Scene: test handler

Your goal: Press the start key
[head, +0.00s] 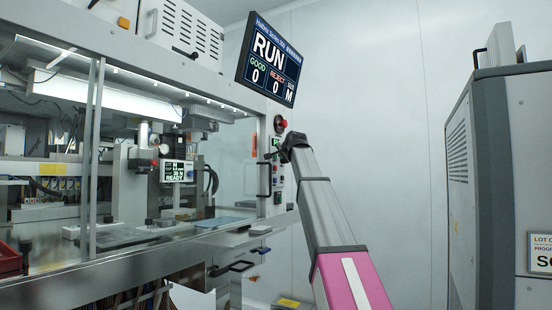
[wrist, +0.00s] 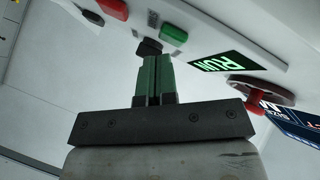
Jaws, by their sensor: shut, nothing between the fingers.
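My gripper (wrist: 155,60) is shut and empty, its two green fingers side by side in the wrist view. The fingertips are at a small black knob or key (wrist: 149,46) on the white control panel; I cannot tell whether they touch it. A green key (wrist: 173,34) is just right of the tips, and a red key (wrist: 114,9) is farther up and left. No start label is readable. A small green display (wrist: 235,62) reads RUN. In the head view my arm's end reaches the panel (head: 278,178) and hides part of it.
A red emergency stop knob (wrist: 257,104) is right of my gripper; it also shows in the head view (head: 281,124). The screen above (head: 270,57) reads RUN, GOOD 0, REJECT 0. A small machine display (head: 178,172) reads READY. A grey cabinet (head: 500,180) stands at right.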

